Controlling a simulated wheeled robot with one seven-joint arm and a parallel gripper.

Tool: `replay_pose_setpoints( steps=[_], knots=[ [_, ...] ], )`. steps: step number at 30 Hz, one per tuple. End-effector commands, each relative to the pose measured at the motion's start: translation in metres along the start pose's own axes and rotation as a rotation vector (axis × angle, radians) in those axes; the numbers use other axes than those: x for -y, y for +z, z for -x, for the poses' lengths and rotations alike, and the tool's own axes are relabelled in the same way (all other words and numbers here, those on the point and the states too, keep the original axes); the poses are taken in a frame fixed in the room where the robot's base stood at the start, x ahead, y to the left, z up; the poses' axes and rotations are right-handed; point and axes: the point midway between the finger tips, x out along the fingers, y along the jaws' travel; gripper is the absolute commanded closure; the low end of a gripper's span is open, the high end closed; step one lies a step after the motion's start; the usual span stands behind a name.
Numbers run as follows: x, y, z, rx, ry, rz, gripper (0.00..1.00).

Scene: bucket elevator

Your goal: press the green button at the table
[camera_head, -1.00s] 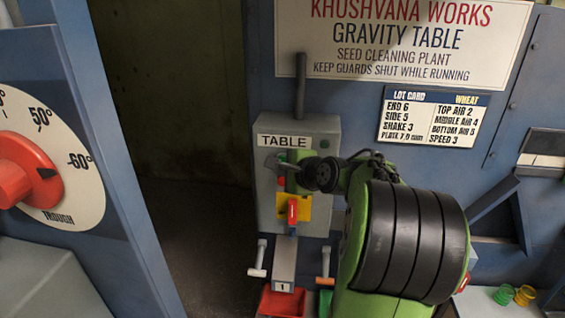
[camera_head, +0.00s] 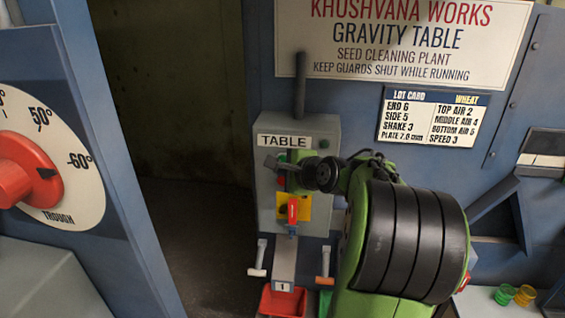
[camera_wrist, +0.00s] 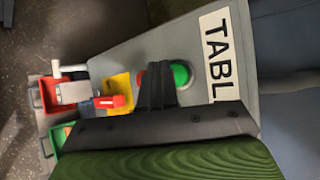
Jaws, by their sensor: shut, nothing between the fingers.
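The grey control box labelled TABLE (camera_head: 320,130) stands against the blue machine. In the wrist view the round green button (camera_wrist: 181,73) shows on the box face beside the TABLE label. A red button (camera_wrist: 140,78) beside it is mostly hidden behind my fingers. My gripper (camera_wrist: 155,68) is shut and empty, with its dark fingertips between the two buttons in that picture, overlapping the green button's edge. I cannot tell if they touch the box. In the head view my gripper (camera_head: 270,162) is in front of the box, just below the label.
Below the buttons is a yellow plate (camera_head: 305,209) with a red lever (camera_head: 292,210). A chute leads down to a red bin (camera_head: 270,303), with a green bin to its right. A dark opening (camera_head: 190,120) lies left of the box. A large dial (camera_head: 85,150) is at far left.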

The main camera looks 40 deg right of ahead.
Motion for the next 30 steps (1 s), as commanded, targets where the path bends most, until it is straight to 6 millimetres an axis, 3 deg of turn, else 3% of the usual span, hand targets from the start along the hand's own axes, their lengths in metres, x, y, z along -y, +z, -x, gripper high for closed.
replay_pose_setpoints(
  steps=[30],
  knots=[
    [0.0047,-0.0044,-0.0059,0.0,0.0,0.0,1.0]
  ],
)
